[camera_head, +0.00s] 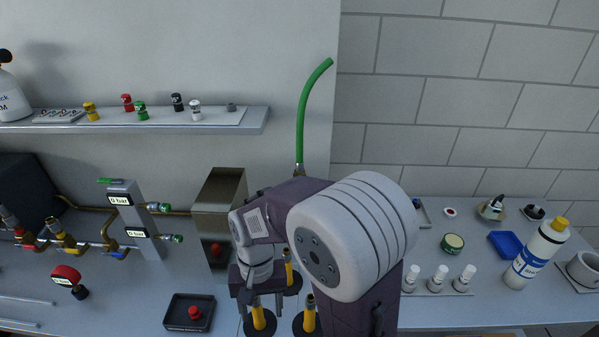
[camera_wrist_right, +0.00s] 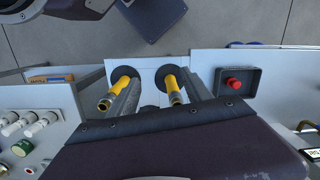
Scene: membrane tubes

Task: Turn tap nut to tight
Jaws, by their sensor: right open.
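No tap nut can be told for sure. A brass fitting (camera_head: 299,169) ends the green hose (camera_head: 304,105) at the wall, and my right arm hides what is below it. Yellow tubes with brass ends stand on round black bases at the bench front; one is the left tube (camera_head: 259,318), another the right tube (camera_head: 310,318). My right gripper (camera_head: 260,303) points down among them, open, with nothing seen between its fingers. In the right wrist view my gripper (camera_wrist_right: 160,78) is spread, with a yellow tube (camera_wrist_right: 109,100) near each finger; contact cannot be told. My left gripper is not in view.
A metal box (camera_head: 220,195) and gauge pipework (camera_head: 125,215) stand left of my arm. A black tray with a red button (camera_head: 194,314) is at the front. White-capped vials (camera_head: 437,278), a bottle (camera_head: 536,255) and a blue tray (camera_head: 506,244) are at the right.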

